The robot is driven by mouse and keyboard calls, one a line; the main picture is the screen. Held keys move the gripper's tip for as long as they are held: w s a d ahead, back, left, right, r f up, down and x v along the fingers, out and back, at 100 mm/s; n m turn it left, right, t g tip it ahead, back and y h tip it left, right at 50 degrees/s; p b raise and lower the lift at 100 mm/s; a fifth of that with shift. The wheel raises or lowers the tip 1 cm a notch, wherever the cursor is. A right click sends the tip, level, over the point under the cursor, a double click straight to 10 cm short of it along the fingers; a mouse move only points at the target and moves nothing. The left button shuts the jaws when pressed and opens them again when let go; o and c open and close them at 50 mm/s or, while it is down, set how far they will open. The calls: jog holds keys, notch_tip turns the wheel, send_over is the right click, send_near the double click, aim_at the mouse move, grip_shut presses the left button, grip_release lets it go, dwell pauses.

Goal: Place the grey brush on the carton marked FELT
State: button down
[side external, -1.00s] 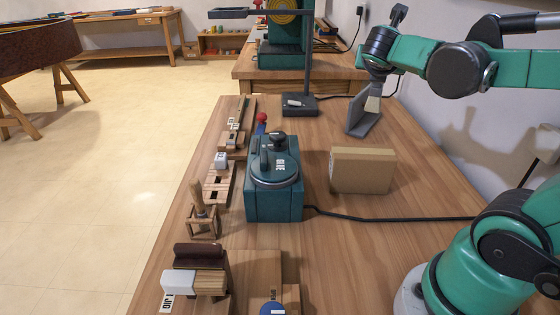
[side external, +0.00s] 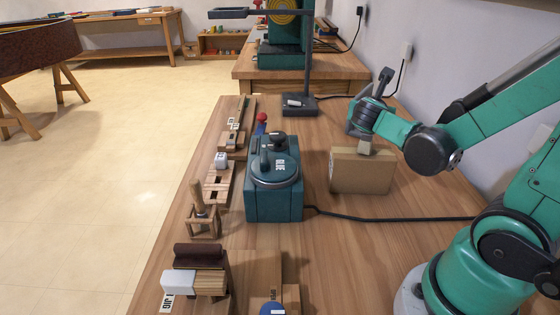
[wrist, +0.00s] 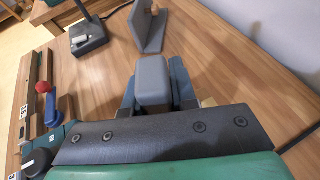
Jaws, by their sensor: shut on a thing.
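The tan carton (side external: 360,174) stands on the bench to the right of the teal glue pot; no FELT marking can be read on the faces I see. My gripper (side external: 366,144) is over the carton's top, pointing down. It is shut on the grey brush, whose grey block shows between the fingers in the wrist view (wrist: 153,80). In the side view only a small pale part of the brush (side external: 365,149) shows, at the carton's top edge. I cannot tell whether it touches the carton. The carton is mostly hidden in the wrist view.
The teal glue pot (side external: 273,180) stands left of the carton, with its black cable (side external: 390,218) running right across the bench. A grey angled stand (wrist: 150,35) is behind my gripper. A lamp base (side external: 299,105) stands farther back. Wooden jigs line the left edge.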

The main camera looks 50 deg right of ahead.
jog(key=c, duration=0.7)
grip_release()
jog(key=shift+f, duration=0.1)
jog(key=shift+a+r, duration=0.25)
jog(key=shift+a, duration=0.05)
jog(key=v, duration=1.1)
jog(key=w+a+f+m+y, duration=0.1)
jog(key=a+f+m+y, duration=0.1)
jog(key=m, duration=0.5)
jog(key=w+a+f+m+t+y, duration=0.1)
jog(key=a+m+y, duration=0.3)
jog(key=m+y, duration=0.2)
jog(key=w+a+f+m+t+y, duration=0.1)
jog(key=m+y, duration=0.3)
jog(key=m, duration=0.5)
jog(key=shift+a+f+y, duration=0.3)
jog(key=shift+a+f, duration=0.5)
jog(key=shift+a, duration=0.1)
